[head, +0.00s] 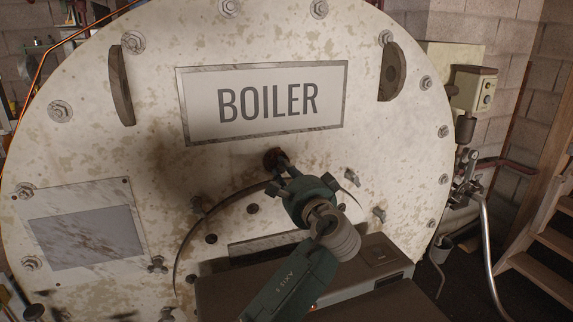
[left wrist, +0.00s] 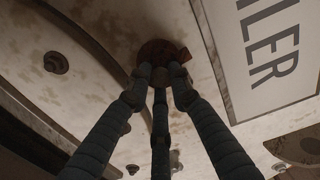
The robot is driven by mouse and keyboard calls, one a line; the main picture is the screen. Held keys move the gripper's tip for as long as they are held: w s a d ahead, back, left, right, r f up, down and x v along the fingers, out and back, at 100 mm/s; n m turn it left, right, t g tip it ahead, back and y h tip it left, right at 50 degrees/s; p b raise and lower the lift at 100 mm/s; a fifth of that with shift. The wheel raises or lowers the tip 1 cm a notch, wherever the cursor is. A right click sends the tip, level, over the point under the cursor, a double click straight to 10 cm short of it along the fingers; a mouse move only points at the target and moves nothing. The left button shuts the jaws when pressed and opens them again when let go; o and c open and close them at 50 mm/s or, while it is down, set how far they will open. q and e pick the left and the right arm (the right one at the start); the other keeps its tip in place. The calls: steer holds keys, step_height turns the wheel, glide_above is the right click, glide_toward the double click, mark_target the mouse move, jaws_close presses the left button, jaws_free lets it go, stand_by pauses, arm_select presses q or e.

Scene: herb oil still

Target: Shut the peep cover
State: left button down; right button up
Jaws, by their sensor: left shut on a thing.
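The peep cover appears to be the small rusty brown disc (head: 272,155) on the boiler front (head: 170,165), just below the BOILER sign. It also shows in the left wrist view (left wrist: 158,50), with a small rusty tab at its right edge. My left gripper (head: 281,165) reaches up to it from below, its fingertips closed together on the disc's lower part. In the left wrist view the left gripper's fingers (left wrist: 160,74) converge at the disc. The fingers partly hide it, and I cannot tell whether the peephole behind is covered. My right gripper is not in view.
The framed BOILER sign (head: 266,102) is right above the gripper. Bolts and wing nuts (head: 351,177) stick out around a round door below. A grey metal plate (head: 88,238) is at the left, and a wall box (head: 473,88) and wooden stairs (head: 548,240) are at the right.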

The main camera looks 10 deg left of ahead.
arm_select(q)
steer(key=shift+r+m, duration=0.25)
steer(key=shift+m, duration=0.25)
steer(key=c, duration=1.6)
jaws_free()
steer(key=shift+d+f, duration=0.1)
steer(key=shift+s, duration=0.1)
steer(key=v, duration=1.2)
